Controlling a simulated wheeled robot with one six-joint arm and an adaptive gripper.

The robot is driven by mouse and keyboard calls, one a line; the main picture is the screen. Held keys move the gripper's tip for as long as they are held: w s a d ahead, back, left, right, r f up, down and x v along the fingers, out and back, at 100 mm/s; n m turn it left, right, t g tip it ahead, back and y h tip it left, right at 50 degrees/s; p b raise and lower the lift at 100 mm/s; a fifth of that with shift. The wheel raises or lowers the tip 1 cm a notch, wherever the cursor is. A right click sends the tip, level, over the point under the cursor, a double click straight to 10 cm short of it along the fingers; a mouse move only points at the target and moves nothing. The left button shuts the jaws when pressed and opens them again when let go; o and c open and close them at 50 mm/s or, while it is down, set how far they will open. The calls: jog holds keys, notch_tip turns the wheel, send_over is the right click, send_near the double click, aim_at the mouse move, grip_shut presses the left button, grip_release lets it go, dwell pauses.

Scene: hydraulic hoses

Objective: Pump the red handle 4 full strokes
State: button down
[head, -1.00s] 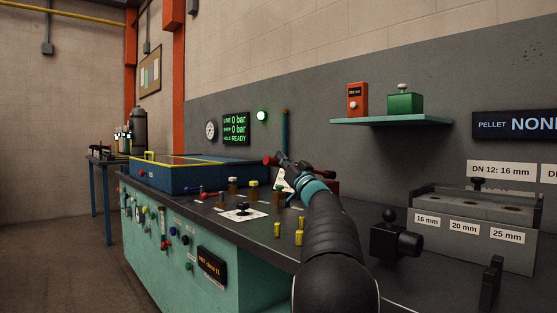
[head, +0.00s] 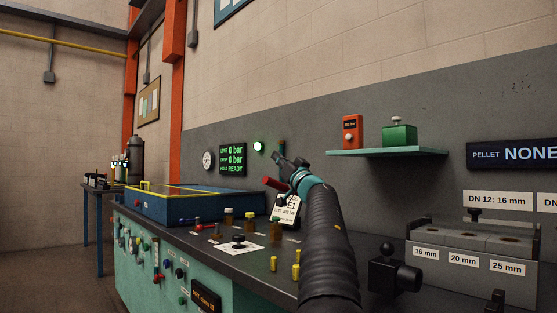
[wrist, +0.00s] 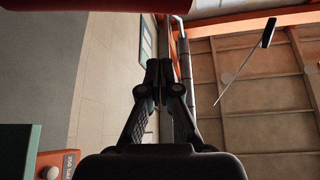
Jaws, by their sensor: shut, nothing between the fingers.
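The red handle (head: 276,183) shows in the head view as a short red bar at the back of the bench, just left of my wrist. A red bar, likely the same handle, crosses the top left of the wrist view (wrist: 90,5). My gripper (head: 278,157) is raised above and beside the handle in the head view, with its fingers pointing up. In the wrist view my gripper (wrist: 153,75) has its fingers together and empty. I see no clear contact with the handle. My arm hides the pump's base.
A green-lit display (head: 232,160) reads 0 bar on two lines and READY. A card (head: 287,211) stands behind my arm. Small bottles and yellow fittings stand on the bench (head: 225,262). A shelf (head: 388,153) with orange and green boxes is at right. A blue tray (head: 190,207) is at left.

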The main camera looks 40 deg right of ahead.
dwell(0.3)
jog(key=a+f+m+g+h, duration=0.1)
jog(key=a+m+g+h, duration=0.3)
jog(key=a, duration=0.6)
jog(key=s+a+f+g, duration=0.2)
jog(key=s+a+f, duration=0.1)
jog(key=a+f, duration=0.4)
jog(key=s+a+f+g, duration=0.2)
jog(key=s+a+f, duration=0.1)
jog(key=a+f, duration=0.3)
jog(key=s+a+f+n+g+y, duration=0.2)
jog(key=s+a+f+g, duration=0.1)
jog(key=s+a+f, duration=0.5)
jog(key=s+a+f+n+g+y, duration=0.2)
jog(key=s+a+f, duration=0.6)
jog(key=f, duration=0.7)
jog(key=s+a+f+n+g+y, duration=0.3)
jog(key=s+a+f, duration=0.5)
jog(key=s+f, duration=0.3)
jog(key=shift+s+f+n+g, duration=0.4)
jog(key=shift+s+n+g, duration=0.2)
jog(key=shift+g, duration=0.5)
